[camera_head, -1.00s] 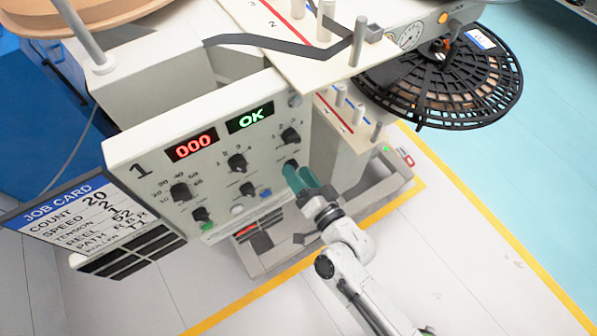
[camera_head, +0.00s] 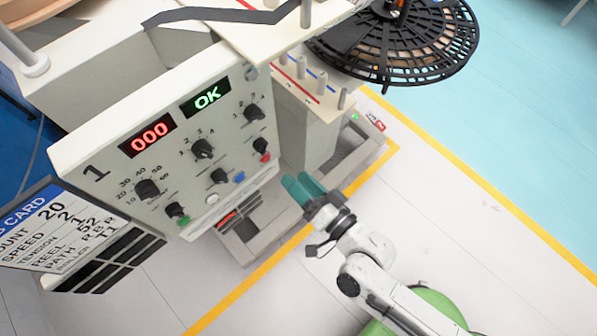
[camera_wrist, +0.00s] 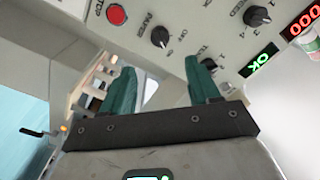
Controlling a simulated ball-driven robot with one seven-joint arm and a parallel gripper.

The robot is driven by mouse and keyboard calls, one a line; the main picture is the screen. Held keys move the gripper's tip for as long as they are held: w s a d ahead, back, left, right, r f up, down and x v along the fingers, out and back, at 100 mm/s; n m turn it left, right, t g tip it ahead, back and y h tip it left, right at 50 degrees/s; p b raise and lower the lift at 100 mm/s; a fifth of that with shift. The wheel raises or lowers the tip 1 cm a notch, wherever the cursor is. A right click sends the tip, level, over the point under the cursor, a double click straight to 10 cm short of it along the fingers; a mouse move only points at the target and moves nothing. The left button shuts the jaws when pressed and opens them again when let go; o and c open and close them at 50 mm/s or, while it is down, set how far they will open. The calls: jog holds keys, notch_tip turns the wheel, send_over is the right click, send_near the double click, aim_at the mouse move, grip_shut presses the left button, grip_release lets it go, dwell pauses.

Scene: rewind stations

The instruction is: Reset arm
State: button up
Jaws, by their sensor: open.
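My gripper (camera_head: 303,188) has two teal fingers and shows in the head view to the lower right of the grey control panel (camera_head: 110,158), apart from it. In the wrist view my gripper (camera_wrist: 160,90) is open, with nothing between its fingers. The panel carries a red display reading 000 (camera_head: 152,136), a green display reading OK (camera_head: 207,95), black knobs (camera_head: 148,189), a red button (camera_head: 265,157), a blue button (camera_head: 239,177) and a green button (camera_head: 180,219). The red button also shows in the wrist view (camera_wrist: 117,14).
A job card (camera_head: 45,225) stands left of the panel. A black slotted reel (camera_head: 400,45) juts out at the top right. A yellow line (camera_head: 440,155) crosses the floor, which is clear at the right.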

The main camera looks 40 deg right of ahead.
dwell(0.3)
notch_tip(320, 180, down, 5)
jog(key=n+g+y, duration=0.3)
jog(key=n+g, duration=0.4)
jog(key=g, duration=0.1)
jog(key=s+d+n+g+h, duration=0.1)
jog(key=s+d+g, duration=0.3)
jog(key=s, duration=0.2)
jog(key=s+d+n+g+h, duration=0.1)
jog(key=s+d+g+h, duration=0.1)
jog(key=s+g, duration=0.3)
jog(key=shift+s+d+r, duration=0.35)
jog(key=shift+s+d, duration=0.15)
jog(key=shift+d, duration=0.35)
dwell(0.4)
